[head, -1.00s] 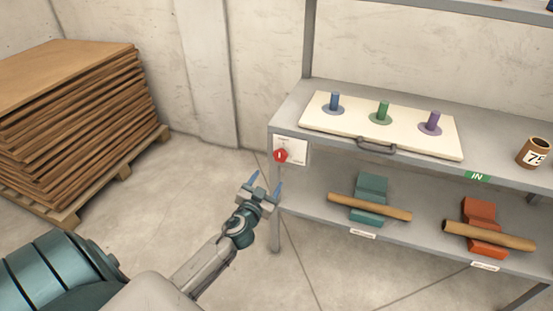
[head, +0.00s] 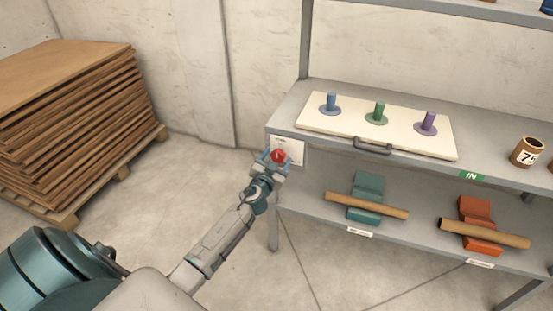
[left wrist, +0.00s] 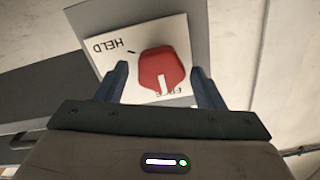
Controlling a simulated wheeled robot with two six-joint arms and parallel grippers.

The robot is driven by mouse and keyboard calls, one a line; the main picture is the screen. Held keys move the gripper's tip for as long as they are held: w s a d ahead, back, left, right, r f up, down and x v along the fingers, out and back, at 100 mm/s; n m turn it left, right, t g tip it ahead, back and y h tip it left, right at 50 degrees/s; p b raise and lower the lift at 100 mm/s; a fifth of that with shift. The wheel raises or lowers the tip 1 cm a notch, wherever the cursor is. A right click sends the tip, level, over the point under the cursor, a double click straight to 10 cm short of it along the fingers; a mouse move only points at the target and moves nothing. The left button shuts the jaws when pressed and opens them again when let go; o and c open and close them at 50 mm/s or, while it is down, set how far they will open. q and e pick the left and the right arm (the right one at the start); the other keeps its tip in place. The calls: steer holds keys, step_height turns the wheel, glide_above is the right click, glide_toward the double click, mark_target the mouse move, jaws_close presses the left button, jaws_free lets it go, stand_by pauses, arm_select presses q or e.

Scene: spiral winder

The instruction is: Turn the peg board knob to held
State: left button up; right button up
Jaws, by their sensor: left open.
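The red knob (head: 278,156) sits on a white label plate (head: 291,150) at the left front corner of the shelf. In the left wrist view the knob (left wrist: 160,72) has a white pointer mark aimed at the partly hidden "FREE" lettering. The word "HELD" (left wrist: 108,46) appears upside down at the plate's upper left, beside a short black tick. The peg board (head: 400,140) lies on the shelf with blue, green and purple pegs. My right gripper is out of view.
The grey shelf unit (head: 500,166) has a post close to my left gripper. A brown cup (head: 527,152) stands at the right. Teal and orange blocks with wooden rolls rest on the lower shelf. A stack of boards (head: 80,120) stands at the left; floor between is clear.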

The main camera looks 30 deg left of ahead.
arm_select(q)
steer(key=shift+c, duration=0.2)
steer(key=c, duration=0.9)
